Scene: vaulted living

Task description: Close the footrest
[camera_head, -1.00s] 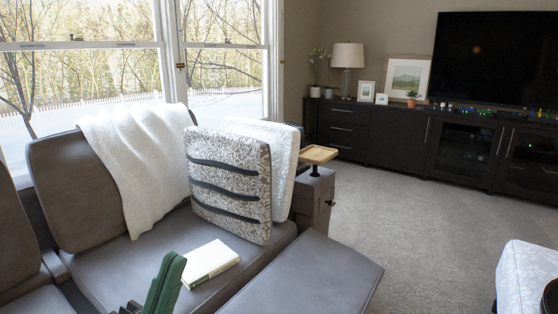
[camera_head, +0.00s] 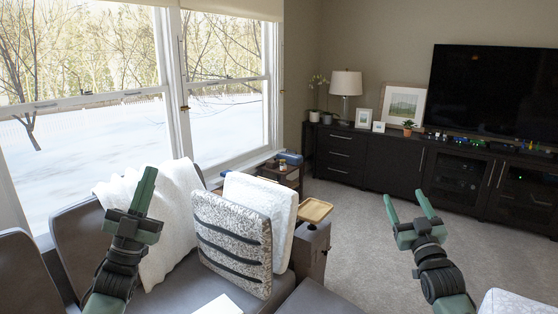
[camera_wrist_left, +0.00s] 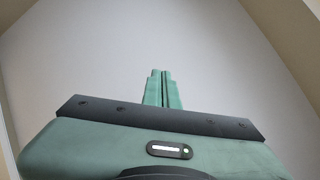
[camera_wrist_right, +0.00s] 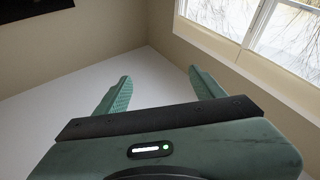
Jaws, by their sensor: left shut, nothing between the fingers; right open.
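The grey footrest (camera_head: 318,300) of the recliner sofa shows only partly at the bottom edge of the head view, sticking out in front of the seat; the rest of it is cut off. My left gripper (camera_head: 146,188) is raised in front of the white throw, pointing up, shut and empty. Its closed fingers also show in the left wrist view (camera_wrist_left: 161,86). My right gripper (camera_head: 406,207) is raised over the carpet, right of the footrest, open and empty. Its spread fingers show in the right wrist view (camera_wrist_right: 158,90). Neither gripper touches the footrest.
A patterned pillow (camera_head: 232,240) and a white pillow (camera_head: 262,205) lean on the sofa by the armrest (camera_head: 311,252) with its small wooden tray (camera_head: 315,211). A white book (camera_head: 217,304) lies on the seat. Open carpet (camera_head: 370,240) reaches to the dark cabinet (camera_head: 390,160).

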